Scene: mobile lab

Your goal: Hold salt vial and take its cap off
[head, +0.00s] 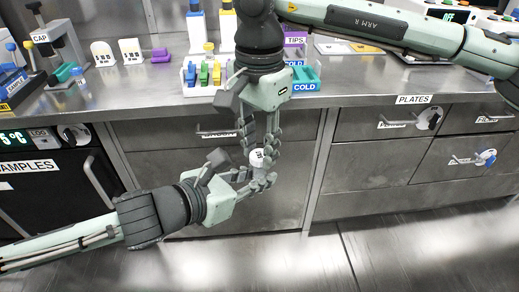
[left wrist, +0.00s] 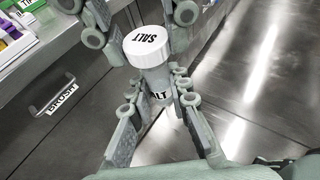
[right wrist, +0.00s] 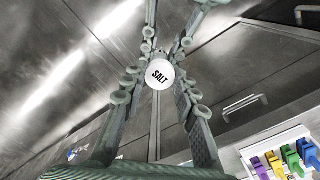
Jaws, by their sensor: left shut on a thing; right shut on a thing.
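The salt vial (left wrist: 157,82) has a pale body and a white cap (left wrist: 147,46) marked SALT. It is held in the air in front of the bench, and the cap shows in the head view (head: 257,157). My left gripper (head: 262,183) comes from below left and is shut on the vial body. My right gripper (head: 258,148) comes down from above and is shut on the cap. In the right wrist view the cap top (right wrist: 160,74) sits between the right fingertips and hides the body. The cap sits on the vial, with no gap visible.
The steel bench (head: 350,92) runs behind the arms. On it stand a rack with coloured items (head: 207,75), a blue COLD block (head: 305,80) and a clamp stand (head: 62,50) at left. Drawers (head: 375,123) fill the bench front. The floor (head: 300,260) is clear.

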